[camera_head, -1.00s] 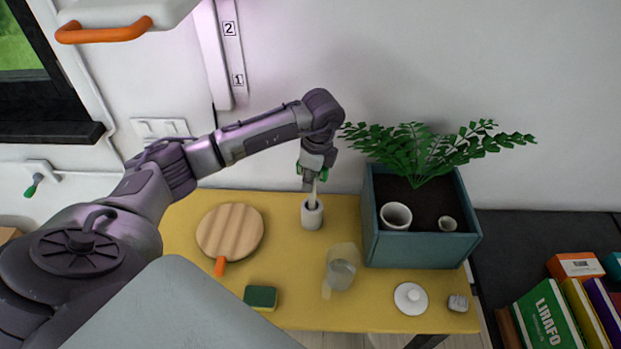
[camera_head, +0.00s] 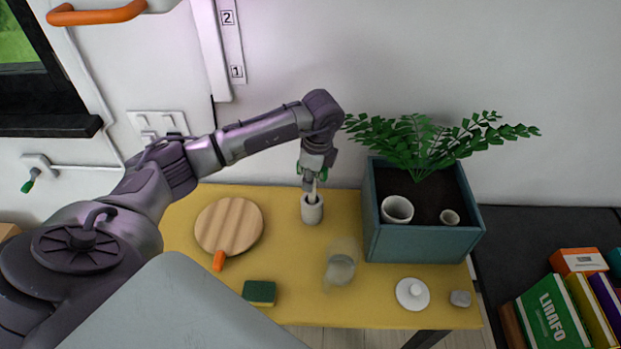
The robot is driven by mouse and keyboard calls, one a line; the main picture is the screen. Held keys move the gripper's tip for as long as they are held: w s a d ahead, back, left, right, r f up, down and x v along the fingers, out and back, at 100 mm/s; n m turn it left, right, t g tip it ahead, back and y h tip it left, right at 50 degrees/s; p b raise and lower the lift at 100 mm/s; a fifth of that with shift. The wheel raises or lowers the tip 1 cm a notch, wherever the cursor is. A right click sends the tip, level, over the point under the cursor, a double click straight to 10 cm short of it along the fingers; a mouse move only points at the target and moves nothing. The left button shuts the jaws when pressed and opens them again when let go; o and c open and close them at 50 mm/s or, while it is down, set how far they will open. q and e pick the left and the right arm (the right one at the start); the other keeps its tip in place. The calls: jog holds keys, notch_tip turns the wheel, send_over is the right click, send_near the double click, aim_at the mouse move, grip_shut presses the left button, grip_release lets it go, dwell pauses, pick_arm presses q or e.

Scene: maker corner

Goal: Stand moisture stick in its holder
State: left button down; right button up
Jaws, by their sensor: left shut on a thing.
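The holder (camera_head: 312,212) is a small whitish-grey cup standing upright on the yellow table. My left gripper (camera_head: 311,178) is directly above it, pointing down, and is shut on the moisture stick (camera_head: 311,192). Only a short pale piece of the stick shows between the fingers and the cup. Its lower end appears to be inside the holder's opening; how deep it sits is hidden. The stick looks about upright. My right gripper is not in view.
A teal planter (camera_head: 425,243) with a fern and two small pots stands right of the holder. A round wooden board (camera_head: 229,226) lies left. A clear jug (camera_head: 340,270), a sponge (camera_head: 259,292), a white lid (camera_head: 412,293) and a grey lump (camera_head: 460,298) are nearer the front of the yellow table (camera_head: 300,262).

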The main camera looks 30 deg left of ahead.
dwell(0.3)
pick_arm(q)
jog(key=c, duration=1)
grip_release()
jog(key=o, duration=0.6)
jog(key=shift+r, duration=0.15)
jog(key=shift+r+p, duration=3.25)
jog(key=shift+r, duration=1.2)
